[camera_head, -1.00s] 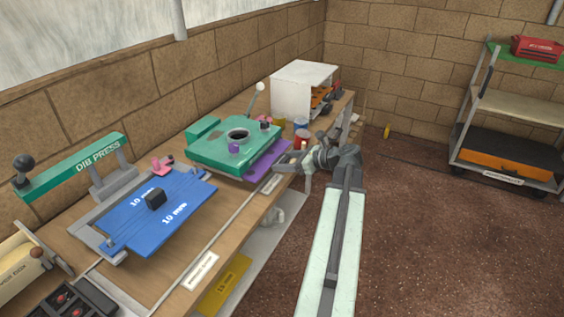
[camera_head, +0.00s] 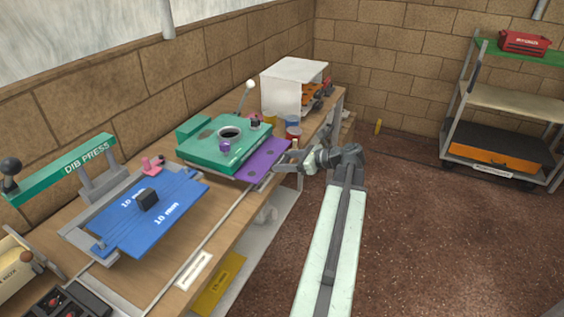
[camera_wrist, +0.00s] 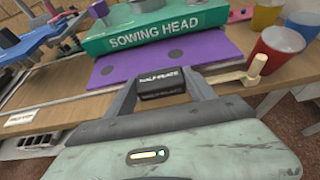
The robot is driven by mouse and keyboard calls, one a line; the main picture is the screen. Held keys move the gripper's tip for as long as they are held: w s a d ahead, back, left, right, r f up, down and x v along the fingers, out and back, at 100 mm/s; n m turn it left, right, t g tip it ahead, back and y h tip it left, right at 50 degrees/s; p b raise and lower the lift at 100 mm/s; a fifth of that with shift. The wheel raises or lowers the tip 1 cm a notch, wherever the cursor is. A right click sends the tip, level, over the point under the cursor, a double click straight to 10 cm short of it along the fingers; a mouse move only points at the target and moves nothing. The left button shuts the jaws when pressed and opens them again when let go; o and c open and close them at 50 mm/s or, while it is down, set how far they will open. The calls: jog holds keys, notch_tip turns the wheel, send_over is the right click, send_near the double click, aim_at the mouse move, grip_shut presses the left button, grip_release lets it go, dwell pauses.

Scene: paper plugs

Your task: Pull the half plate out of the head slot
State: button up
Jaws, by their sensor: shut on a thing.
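The half plate (camera_head: 262,160) is a flat purple sheet with dark round spots. It sticks out of the front slot of the green sowing head (camera_head: 205,148); its rear part is hidden under the head. In the wrist view the purple half plate (camera_wrist: 212,53) shows below the "SOWING HEAD" lettering on the green block (camera_wrist: 200,40). My gripper (camera_wrist: 162,84) is shut on the plate's black labelled handle (camera_wrist: 163,88), at the plate's front edge. In the head view my gripper (camera_head: 281,167) is at the bench's front edge, against the plate's outer side.
A blue 10 mm board (camera_head: 150,212) lies under the dib press (camera_head: 75,168). The floor (camera_head: 420,220) right of the bench is clear.

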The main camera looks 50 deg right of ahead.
jog(key=s+d, duration=0.3)
jog(key=s, duration=1)
dwell(2.6)
jog(key=shift+d, duration=0.15)
